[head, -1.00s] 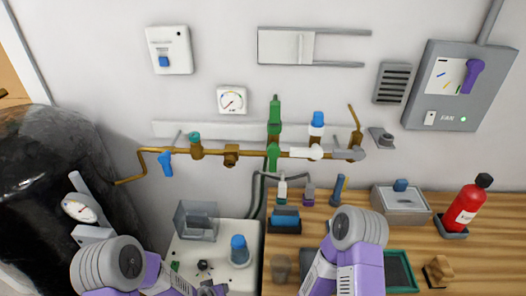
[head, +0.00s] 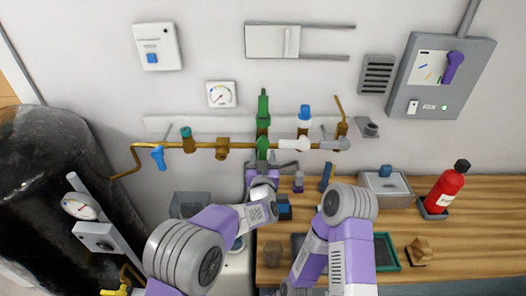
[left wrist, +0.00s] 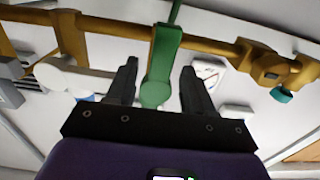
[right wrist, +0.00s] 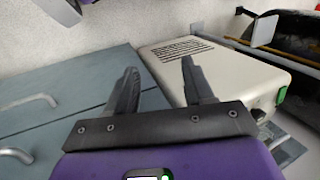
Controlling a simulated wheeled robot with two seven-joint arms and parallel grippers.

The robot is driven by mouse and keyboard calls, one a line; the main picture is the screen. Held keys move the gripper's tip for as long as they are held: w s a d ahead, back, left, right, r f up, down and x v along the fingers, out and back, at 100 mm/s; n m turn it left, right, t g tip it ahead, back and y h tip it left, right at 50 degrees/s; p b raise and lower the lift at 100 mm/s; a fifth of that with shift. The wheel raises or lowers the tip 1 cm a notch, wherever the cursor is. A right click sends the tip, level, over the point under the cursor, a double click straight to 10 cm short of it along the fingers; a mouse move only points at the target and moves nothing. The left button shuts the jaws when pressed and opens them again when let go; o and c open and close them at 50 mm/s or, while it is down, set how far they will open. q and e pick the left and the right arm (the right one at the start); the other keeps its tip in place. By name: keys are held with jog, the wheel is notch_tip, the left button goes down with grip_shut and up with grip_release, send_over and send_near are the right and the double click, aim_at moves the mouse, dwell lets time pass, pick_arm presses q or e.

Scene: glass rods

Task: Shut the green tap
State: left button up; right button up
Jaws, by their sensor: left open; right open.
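The green tap (head: 263,107) stands on the brass pipe on the wall. Its green lever (head: 263,149) hangs straight down, across the horizontal pipe. In the left wrist view the lever (left wrist: 163,55) sits between the fingers of my left gripper (left wrist: 159,72). That gripper is open, with a gap visible on both sides of the lever. In the head view my left gripper (head: 262,168) is just below the lever, and its fingertips are hard to make out. My right gripper (right wrist: 158,78) is open and empty, low down near a cream box and grey drawers.
On the same brass pipe (head: 205,146) are a blue tap (head: 158,157) to the left and a white lever (head: 294,145) close on the right. Below, the wooden bench (head: 405,225) holds a grey box (head: 386,190) and a red extinguisher (head: 446,190).

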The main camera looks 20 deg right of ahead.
pick_arm(q)
jog(key=shift+x, duration=1.45)
jog(key=shift+c, duration=0.4)
grip_shut()
